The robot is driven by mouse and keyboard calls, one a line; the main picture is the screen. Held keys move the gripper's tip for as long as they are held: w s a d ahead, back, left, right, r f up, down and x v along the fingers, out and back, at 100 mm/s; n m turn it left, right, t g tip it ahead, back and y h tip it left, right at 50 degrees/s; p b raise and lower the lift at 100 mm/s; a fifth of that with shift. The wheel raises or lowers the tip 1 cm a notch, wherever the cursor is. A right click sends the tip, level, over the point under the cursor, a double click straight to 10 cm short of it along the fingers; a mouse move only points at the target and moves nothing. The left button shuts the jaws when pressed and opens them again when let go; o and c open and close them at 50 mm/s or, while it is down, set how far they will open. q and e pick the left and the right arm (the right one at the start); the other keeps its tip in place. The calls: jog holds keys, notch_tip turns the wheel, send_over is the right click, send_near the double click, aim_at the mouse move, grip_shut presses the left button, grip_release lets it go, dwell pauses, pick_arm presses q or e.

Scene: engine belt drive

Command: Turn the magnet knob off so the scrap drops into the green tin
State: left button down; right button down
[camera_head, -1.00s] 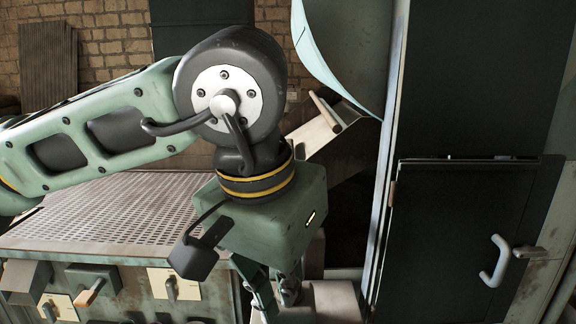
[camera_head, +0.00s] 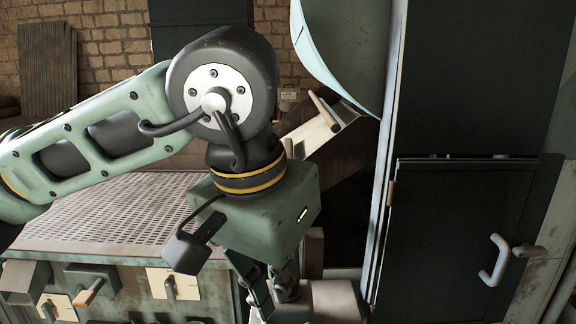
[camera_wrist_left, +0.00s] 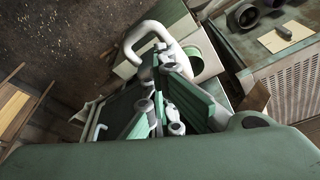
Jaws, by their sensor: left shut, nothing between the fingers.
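My left gripper (camera_head: 272,312) points down in front of the bench corner in the head view, its fingertips cut off or hidden at the bottom edge. In the left wrist view the fingers (camera_wrist_left: 158,62) are together with nothing between them. They lie in front of a curved white handle (camera_wrist_left: 143,40) and left of a round pale opening with a green rim (camera_wrist_left: 192,62); I cannot tell whether that is the green tin. Lever switches on cream plates (camera_head: 171,287) sit on the bench front; I cannot tell which is the magnet knob. I see no scrap. My right gripper is out of view.
The bench (camera_head: 130,205) has a perforated top, left of my gripper. A dark cabinet door (camera_head: 455,240) with a pale handle (camera_head: 494,262) stands at right. A sloping pale chute (camera_head: 318,128) is behind my wrist. A cream plate with a grey lever (camera_wrist_left: 284,33) shows in the wrist view.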

pick_arm(q)
jog(key=shift+w+a+f, duration=0.2)
jog(key=shift+w+a, duration=0.1)
jog(key=shift+a, duration=0.15)
jog(key=shift+w+r, duration=0.1)
jog(key=shift+s+a, duration=0.2)
jog(key=shift+a, duration=0.05)
dwell(0.4)
jog(key=w+p+v, duration=0.1)
jog(key=p+v, duration=0.3)
jog(key=v, duration=0.2)
jog(key=shift+d, duration=0.35)
jog(key=shift+r, duration=0.15)
